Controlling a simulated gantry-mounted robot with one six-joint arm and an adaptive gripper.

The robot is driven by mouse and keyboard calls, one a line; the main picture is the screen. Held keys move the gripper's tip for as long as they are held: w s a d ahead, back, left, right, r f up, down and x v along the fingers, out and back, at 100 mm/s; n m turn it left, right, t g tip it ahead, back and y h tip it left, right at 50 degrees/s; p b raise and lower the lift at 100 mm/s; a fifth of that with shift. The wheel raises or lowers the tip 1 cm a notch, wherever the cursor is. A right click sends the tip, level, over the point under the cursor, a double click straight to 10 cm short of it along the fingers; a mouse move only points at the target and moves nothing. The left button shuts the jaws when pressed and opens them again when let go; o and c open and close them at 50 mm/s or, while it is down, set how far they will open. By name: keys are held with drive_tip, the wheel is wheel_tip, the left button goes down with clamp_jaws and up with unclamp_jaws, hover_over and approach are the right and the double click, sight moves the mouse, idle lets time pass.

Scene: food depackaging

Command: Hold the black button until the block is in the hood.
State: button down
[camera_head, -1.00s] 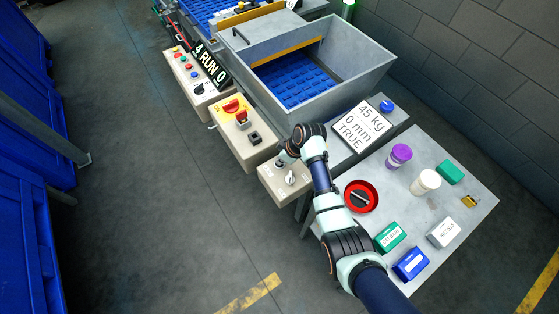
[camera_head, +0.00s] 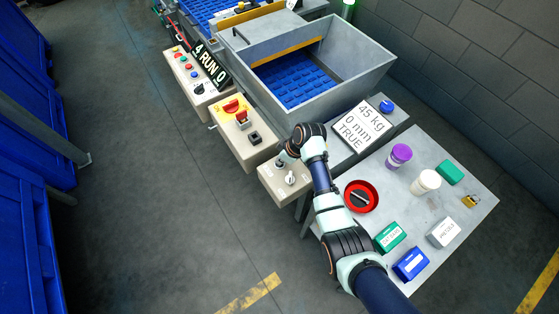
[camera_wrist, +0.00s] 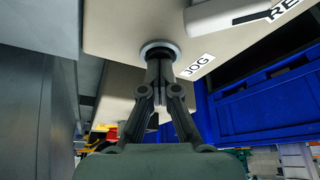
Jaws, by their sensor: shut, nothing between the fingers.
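My gripper (camera_wrist: 160,62) is shut and empty. In the wrist view its fingertips meet a button with a pale ring (camera_wrist: 147,47) beside the label "JOG" on a beige control box. In the head view my gripper (camera_head: 282,160) is at the upper part of that beige box (camera_head: 272,182), above a silver switch (camera_head: 291,178). The grey metal hopper (camera_head: 345,75), possibly the hood, has a blue belt (camera_head: 296,80) at its bottom. I see no block in it.
A display (camera_head: 362,127) reads "45 kg, 0 mm, TRUE". A box with a red switch and a black knob (camera_head: 255,137) stands left of my gripper. The table (camera_head: 395,170) at right holds a red dish (camera_head: 361,197), jars and small boxes. Floor at left is clear.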

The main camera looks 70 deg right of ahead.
drive_tip(key=shift+a+f, duration=0.1)
drive_tip(key=shift+f, duration=0.05)
wheel_tip(320, 180, up, 6)
drive_tip(key=p, duration=0.6)
drive_tip(key=shift+r, duration=0.2)
drive_tip(key=shift+f, duration=0.1)
